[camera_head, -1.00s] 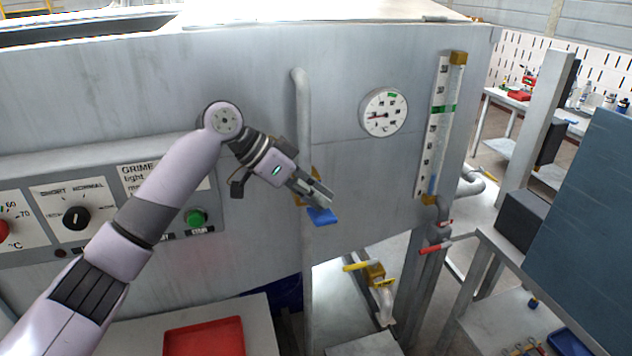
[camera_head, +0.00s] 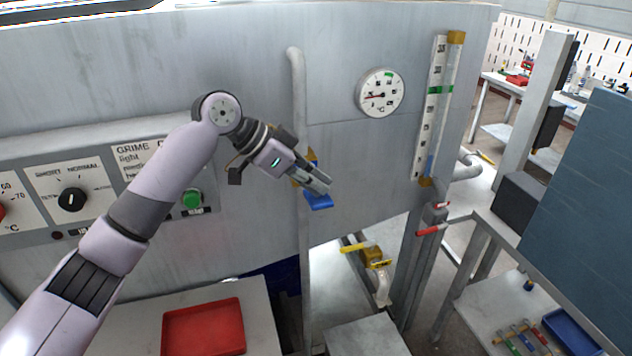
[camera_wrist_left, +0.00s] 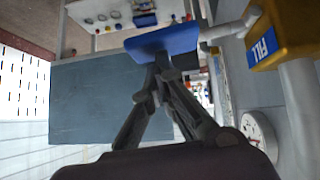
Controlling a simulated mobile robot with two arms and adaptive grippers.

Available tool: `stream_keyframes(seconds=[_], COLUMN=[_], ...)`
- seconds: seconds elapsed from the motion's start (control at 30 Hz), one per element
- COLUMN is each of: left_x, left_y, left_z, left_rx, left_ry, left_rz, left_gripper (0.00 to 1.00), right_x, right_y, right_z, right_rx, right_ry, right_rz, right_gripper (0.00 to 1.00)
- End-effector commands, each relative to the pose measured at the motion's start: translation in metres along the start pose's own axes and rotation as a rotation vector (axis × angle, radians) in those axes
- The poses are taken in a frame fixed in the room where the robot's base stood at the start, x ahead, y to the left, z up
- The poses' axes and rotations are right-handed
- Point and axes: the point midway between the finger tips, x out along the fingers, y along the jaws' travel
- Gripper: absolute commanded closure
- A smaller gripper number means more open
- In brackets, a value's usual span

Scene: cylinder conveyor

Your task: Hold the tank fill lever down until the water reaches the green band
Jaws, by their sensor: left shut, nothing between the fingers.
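The blue fill lever (camera_head: 318,202) sticks out from a yellow valve body by the vertical pipe on the tank front. My left gripper (camera_head: 324,185) is shut and empty, its fingertips at the top of the lever's paddle. In the left wrist view the shut fingertips (camera_wrist_left: 160,62) meet the blue paddle (camera_wrist_left: 165,42), beside the yellow body marked FILL (camera_wrist_left: 266,42). The level gauge (camera_head: 432,130) has a green band (camera_head: 440,90) in its upper half. Blue water (camera_head: 430,165) stands low in its tube, well below the band. My right gripper is not in view.
A round dial (camera_head: 380,93) is on the tank left of the gauge. Red-handled (camera_head: 430,230) and yellow-handled (camera_head: 356,248) valves sit below right. A control panel (camera_head: 100,185) lies behind my left arm. A red tray (camera_head: 204,328) rests below.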

Motion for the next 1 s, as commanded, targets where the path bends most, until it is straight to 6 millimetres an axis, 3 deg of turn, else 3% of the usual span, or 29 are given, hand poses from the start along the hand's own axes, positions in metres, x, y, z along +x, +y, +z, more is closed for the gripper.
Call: stream_keyframes(seconds=[0.5,1.0], left_x=[0.024,0.029], left_y=[0.001,0.001], left_z=[0.025,0.03], left_rx=[0.216,0.285], left_ry=[-0.003,-0.003], left_rz=[-0.214,-0.286], left_gripper=[1.0,1.0], right_x=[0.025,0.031], right_y=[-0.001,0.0], right_z=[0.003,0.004], right_rx=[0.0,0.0], right_ry=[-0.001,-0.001], right_rz=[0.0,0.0], right_gripper=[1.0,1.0])
